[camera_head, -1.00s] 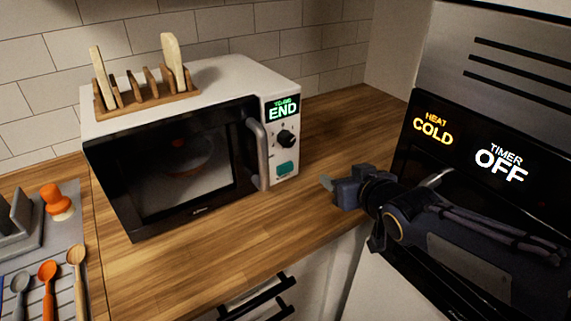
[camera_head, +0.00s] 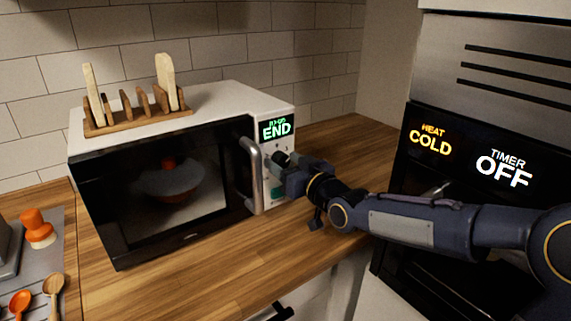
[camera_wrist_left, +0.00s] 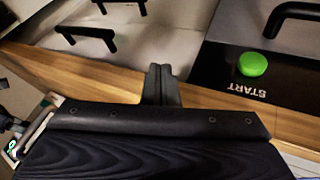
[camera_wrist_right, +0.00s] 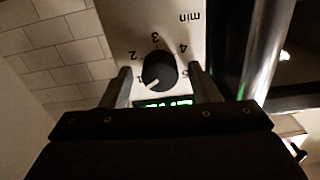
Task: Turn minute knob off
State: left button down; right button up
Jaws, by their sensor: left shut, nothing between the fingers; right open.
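The minute knob (camera_wrist_right: 159,68) is black and round on the white microwave panel, among the marks 1 to 5 and "min", upside down in the right wrist view. Its pale pointer aims to the lower left, near the 1. My right gripper (camera_wrist_right: 161,76) is open, with one finger on each side of the knob; I cannot tell whether they touch it. In the head view the right gripper (camera_head: 283,164) is in front of the microwave (camera_head: 205,95) panel and partly hides the knob. My left gripper (camera_wrist_left: 162,78) is shut and empty in the left wrist view.
The microwave's upright handle (camera_head: 252,178) stands just left of the right gripper. Its green display (camera_head: 276,128) reads END. A wooden rack (camera_head: 137,117) stands on top. The oven panel (camera_head: 467,155) is at the right. A green START button (camera_wrist_left: 252,64) shows in the left wrist view.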

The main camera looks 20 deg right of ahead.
jog(key=c, duration=1)
jog(key=shift+f+n+b, duration=0.2)
jog(key=shift+n+b, duration=0.6)
jog(key=shift+b, duration=0.4)
jog(key=n+b, duration=0.3)
jog(key=shift+a+b, duration=0.1)
jog(key=shift+b, duration=0.2)
jog(key=n+b, duration=0.2)
jog(key=n, duration=0.2)
jog(key=shift+r+n+b, duration=0.1)
jog(key=shift+n+b, duration=0.75)
jog(key=shift+n, duration=0.85)
jog(key=o, duration=1)
